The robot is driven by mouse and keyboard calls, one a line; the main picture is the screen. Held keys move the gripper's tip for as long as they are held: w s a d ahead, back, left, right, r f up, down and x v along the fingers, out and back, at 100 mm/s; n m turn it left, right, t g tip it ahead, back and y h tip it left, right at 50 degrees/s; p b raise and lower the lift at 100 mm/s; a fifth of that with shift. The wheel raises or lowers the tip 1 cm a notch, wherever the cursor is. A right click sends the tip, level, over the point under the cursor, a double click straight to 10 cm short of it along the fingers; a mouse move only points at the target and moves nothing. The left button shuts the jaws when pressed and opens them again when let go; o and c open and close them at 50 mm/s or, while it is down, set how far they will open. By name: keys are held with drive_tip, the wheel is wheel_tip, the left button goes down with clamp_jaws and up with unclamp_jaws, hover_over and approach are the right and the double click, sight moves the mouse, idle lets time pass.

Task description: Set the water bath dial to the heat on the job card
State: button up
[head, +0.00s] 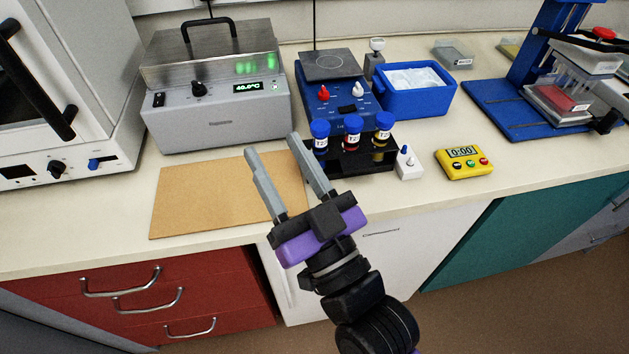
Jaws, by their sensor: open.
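The water bath (215,118) is a grey box with a steel lid at the back left of the bench. Its black dial (199,90) is on the front face, left of a small green display (248,87) that appears to read 40.0°C. My gripper (271,145) is open and empty, in front of the water bath and over the right part of a tan board (200,195). Its fingers point up and left in the picture, apart from the dial. I cannot make out a job card in this view.
Right of the bath stand a blue hotplate (320,90), a black rack (350,163) with three blue-capped tubes, a blue ice tub (412,100), and a yellow timer (463,163). A white oven (100,70) is at left. The tan board is bare.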

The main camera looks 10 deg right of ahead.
drive_tip(key=d+f+m+h+b, duration=0.1)
drive_tip(key=d+f+h, duration=0.1)
drive_tip(key=d+f, duration=0.2)
drive_tip(key=shift+s+d+m+h, duration=0.2)
drive_tip(key=shift+s+m+h, duration=0.1)
drive_tip(key=shift+s+m, duration=0.1)
